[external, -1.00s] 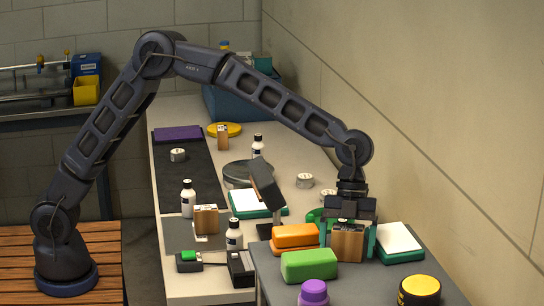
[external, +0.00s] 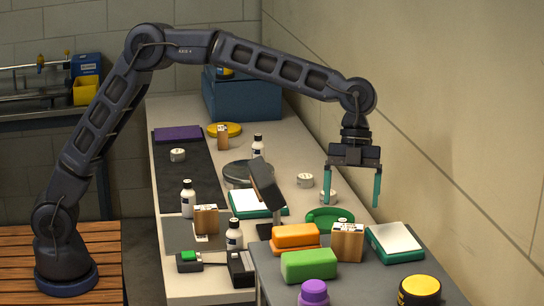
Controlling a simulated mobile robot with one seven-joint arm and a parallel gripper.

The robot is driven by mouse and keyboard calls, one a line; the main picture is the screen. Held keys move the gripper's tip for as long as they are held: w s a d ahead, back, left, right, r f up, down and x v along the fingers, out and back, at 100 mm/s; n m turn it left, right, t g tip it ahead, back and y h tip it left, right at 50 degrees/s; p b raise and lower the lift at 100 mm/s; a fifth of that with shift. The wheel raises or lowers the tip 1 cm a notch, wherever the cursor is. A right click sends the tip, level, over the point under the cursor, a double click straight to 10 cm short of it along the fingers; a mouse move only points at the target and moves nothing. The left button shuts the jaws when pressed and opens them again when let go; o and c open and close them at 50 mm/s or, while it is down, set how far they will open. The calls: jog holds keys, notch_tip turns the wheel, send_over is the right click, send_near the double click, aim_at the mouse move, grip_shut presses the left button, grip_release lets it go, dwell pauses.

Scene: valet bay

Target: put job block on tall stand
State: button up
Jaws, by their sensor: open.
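A wooden job block (external: 347,243) with a pale label on top stands upright on a raised grey top (external: 285,287) at the front right, which may be the tall stand. My gripper (external: 352,196) is open and empty, above and apart from this block, its two green fingers pointing down. A similar wooden block (external: 206,220) stands on the lower bench, and another (external: 222,138) stands farther back by a yellow disc (external: 232,128). Which of the blocks the task means, I cannot tell for certain.
An orange box (external: 295,236), a green box (external: 309,266), a purple-capped bottle (external: 314,292), a yellow-topped jar (external: 420,290) and a white-topped green pad (external: 396,242) crowd around the front block. A tilted dark panel (external: 264,185) stands left of my gripper. The wall is close on the right.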

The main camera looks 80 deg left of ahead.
jog(key=s+a+r+n+t+y, duration=0.2)
jog(key=s+a+r+n, duration=0.3)
jog(key=s+a, duration=0.55)
jog(key=s+a+r+n+t+y, duration=0.15)
jog(key=s+a+r+n, duration=0.35)
jog(key=s+a, duration=0.6)
jog(key=s+a+f+n+t, duration=0.1)
jog(key=s+a+f+n, duration=0.2)
jog(key=s, duration=0.5)
jog(key=s+a+f+n+t, duration=0.1)
jog(key=s+a+f+n, duration=0.2)
jog(key=s+a+n, duration=0.2)
jog(key=s+a+f+n+t, duration=0.1)
jog(key=s+a+f+n, duration=0.3)
jog(key=s, duration=0.8)
jog(key=shift+a+n+y, duration=0.3)
jog(key=shift+a+y, duration=0.05)
jog(key=shift+a, duration=0.9)
